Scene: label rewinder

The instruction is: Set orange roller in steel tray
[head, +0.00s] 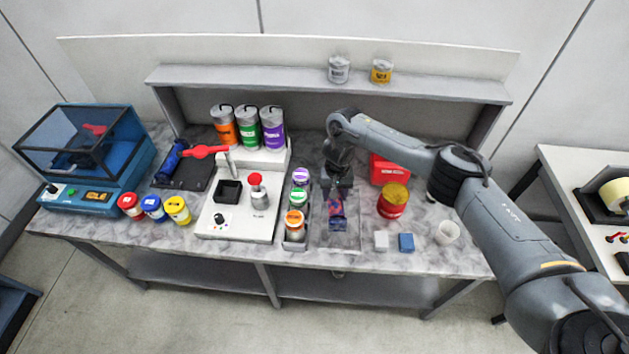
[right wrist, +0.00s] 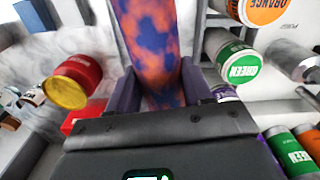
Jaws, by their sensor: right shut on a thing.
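My right gripper (head: 338,186) points down over the steel tray (head: 348,243), a flat shiny pan at the middle of the bench. It is shut on a mottled orange and blue-purple roller (head: 337,212). In the right wrist view, the roller (right wrist: 155,45) stretches away from between the two jaws (right wrist: 160,88). The roller is over the tray's area; I cannot tell whether it touches the tray floor. My left gripper is not in view.
Left of the tray stands a narrow rack with small jars (head: 294,222), then a white machine (head: 238,225). To the right are a red can with a yellow top (head: 393,200), a red box (head: 388,168), white and blue blocks (head: 406,242) and a white cup (head: 447,233).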

